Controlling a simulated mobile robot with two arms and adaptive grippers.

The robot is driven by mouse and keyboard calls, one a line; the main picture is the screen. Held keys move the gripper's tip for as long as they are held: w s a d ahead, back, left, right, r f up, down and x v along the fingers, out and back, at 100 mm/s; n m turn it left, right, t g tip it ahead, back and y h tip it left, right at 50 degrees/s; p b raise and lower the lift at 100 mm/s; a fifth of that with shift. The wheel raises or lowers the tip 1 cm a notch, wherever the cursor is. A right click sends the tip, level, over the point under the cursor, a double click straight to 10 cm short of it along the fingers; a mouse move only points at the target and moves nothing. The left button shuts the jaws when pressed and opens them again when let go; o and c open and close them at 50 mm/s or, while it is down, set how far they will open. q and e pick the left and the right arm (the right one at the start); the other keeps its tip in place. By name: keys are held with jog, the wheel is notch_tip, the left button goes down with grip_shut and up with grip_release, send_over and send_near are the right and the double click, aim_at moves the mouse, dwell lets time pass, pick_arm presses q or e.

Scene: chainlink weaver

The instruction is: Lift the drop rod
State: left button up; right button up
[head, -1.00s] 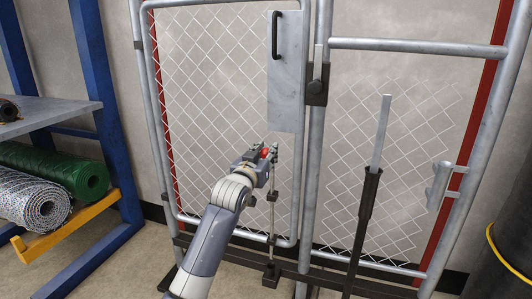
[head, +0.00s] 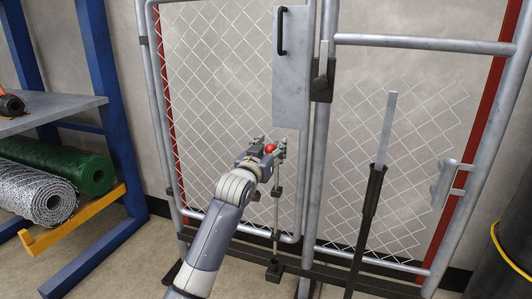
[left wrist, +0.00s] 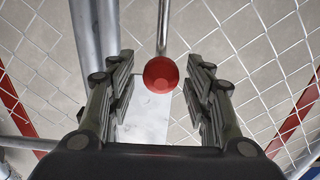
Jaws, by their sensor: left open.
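The drop rod (head: 276,212) is a thin grey upright rod at the lower free edge of the left gate leaf, with a red ball knob (head: 270,148) at its top. Its foot is at a dark block near the bottom rail. My left gripper (head: 269,143) is open, with a finger on either side of the knob. In the left wrist view the red knob (left wrist: 161,75) sits between the open fingers (left wrist: 160,62), with a gap on both sides. Part of the rod (left wrist: 162,28) shows beyond it. My right gripper is not in view.
The mesh gate leaf (head: 222,75) carries a metal plate with a black handle (head: 282,30). A dark post with a pale flat top (head: 370,195) stands to the right. A blue rack (head: 106,85) with mesh rolls (head: 80,168) is at left. A dark drum (head: 510,230) is at right.

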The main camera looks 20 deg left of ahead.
pick_arm(q)
jog(key=s, duration=1.1)
jog(key=shift+s+a, duration=0.25)
jog(key=shift+s, duration=0.15)
